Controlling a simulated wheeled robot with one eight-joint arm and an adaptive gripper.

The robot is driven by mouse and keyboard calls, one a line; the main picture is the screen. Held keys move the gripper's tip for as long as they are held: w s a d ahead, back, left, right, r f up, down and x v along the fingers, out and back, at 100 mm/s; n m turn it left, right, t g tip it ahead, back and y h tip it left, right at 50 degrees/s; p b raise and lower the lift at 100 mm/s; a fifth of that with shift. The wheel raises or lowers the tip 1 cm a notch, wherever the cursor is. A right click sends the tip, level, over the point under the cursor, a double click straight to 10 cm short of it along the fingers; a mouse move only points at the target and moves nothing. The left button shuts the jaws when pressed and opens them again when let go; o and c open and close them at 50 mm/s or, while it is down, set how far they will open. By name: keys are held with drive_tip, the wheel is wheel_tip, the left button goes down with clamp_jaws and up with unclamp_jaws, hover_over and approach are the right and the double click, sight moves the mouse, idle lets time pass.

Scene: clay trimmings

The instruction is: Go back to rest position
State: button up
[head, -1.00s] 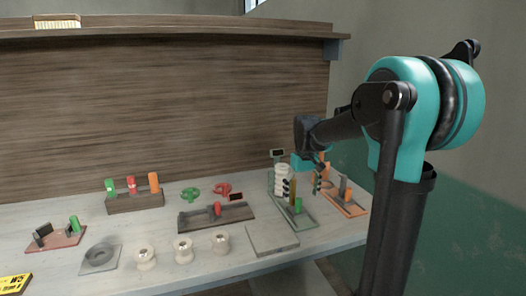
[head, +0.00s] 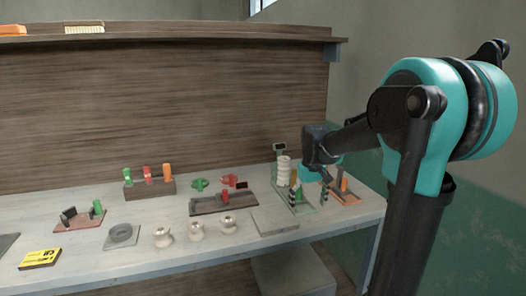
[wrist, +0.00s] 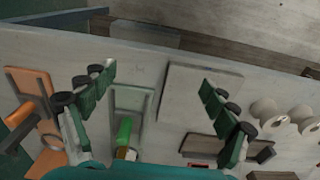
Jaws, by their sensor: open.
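My gripper (head: 308,192) is at the right end of the workbench (head: 345,212) in the head view, above the green-framed stand (head: 300,208) with a stack of pale rings (head: 283,170). In the wrist view my gripper (wrist: 155,88) has its two fingers spread wide apart with nothing between their tips. A green-topped peg (wrist: 124,130) and the stand's frame (wrist: 145,88) show below and between the fingers. My arm reaches in from the right of the head view.
An orange stand (head: 345,197) is close on the gripper's right. A flat grey plate (head: 275,221), a dark tray (head: 209,206), several pale spools (head: 194,231) and a peg block (head: 150,188) stand leftward. A wooden back panel (head: 150,100) rises behind. A yellow box (head: 40,258) lies front left.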

drive_tip(key=s+d+f+m+t, duration=0.1)
drive_tip(key=s+f, duration=0.6)
drive_tip(key=s, duration=0.2)
drive_tip(key=s+d+f+m+t, duration=0.2)
drive_tip(key=s+f, duration=0.5)
drive_tip(key=s, duration=0.3)
drive_tip(key=shift+s+d+t, duration=0.2)
drive_tip(key=shift+s+t, duration=0.1)
